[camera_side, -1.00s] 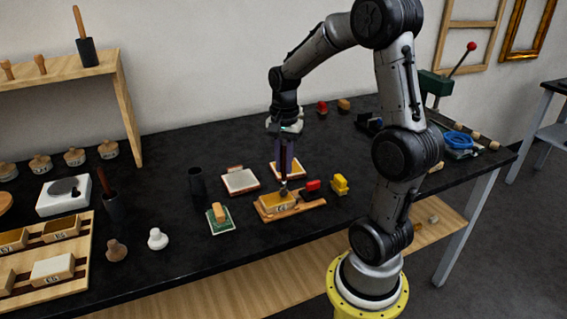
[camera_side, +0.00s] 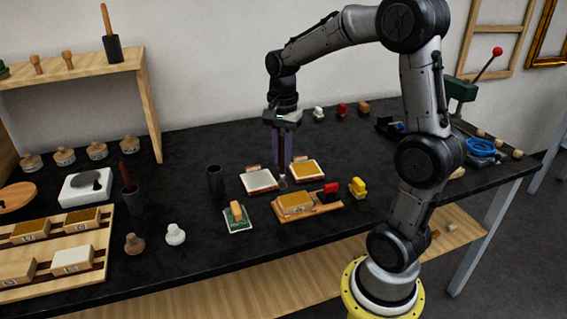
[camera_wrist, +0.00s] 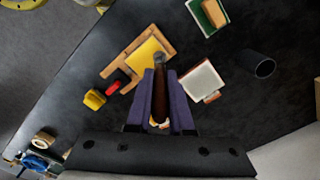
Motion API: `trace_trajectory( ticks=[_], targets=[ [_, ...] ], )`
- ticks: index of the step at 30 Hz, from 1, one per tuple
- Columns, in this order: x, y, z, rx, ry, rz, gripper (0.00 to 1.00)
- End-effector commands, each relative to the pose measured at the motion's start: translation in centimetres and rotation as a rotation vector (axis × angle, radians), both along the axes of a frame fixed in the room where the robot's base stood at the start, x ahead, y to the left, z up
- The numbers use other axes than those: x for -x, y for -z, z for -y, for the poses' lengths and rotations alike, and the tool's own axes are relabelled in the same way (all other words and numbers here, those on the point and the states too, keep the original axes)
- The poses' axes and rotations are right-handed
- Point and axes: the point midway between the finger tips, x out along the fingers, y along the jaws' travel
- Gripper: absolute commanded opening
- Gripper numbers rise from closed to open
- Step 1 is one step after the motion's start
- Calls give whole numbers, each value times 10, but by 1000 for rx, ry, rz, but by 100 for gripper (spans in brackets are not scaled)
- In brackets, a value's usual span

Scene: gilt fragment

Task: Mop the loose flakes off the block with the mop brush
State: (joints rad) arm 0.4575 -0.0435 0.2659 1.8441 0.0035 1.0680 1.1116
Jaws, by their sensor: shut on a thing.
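The block (camera_side: 297,202) has a gold top and sits in a wooden holder (camera_side: 322,209) on the dark table. In the wrist view the block (camera_wrist: 146,57) is just left of the brush tip. My gripper (camera_side: 284,160) is shut on the mop brush (camera_side: 282,170), which hangs upright, tip down. The brush's dark red-brown handle (camera_wrist: 160,98) shows between my purple fingers in the wrist view. Its greyish tip is near the block's back-left corner in the side view; I cannot tell whether it touches. Loose flakes are too small to make out.
A white pad (camera_side: 258,181) and a gold-topped pad (camera_side: 309,170) lie behind the block. Red (camera_side: 331,188) and yellow (camera_side: 357,187) pieces are at its right.

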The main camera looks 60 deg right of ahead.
Motion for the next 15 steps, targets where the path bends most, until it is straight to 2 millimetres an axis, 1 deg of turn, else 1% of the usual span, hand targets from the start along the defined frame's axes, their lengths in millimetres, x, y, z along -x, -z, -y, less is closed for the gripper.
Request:
trace_trajectory(
  ticks=[1, 9, 15],
  targets=[
    [0, -5, 0, 1, 0, 2, 0],
    [-1, -30, 0, 2, 0, 3, 0],
    [0, -39, 0, 0, 0, 0, 0]
  ],
)
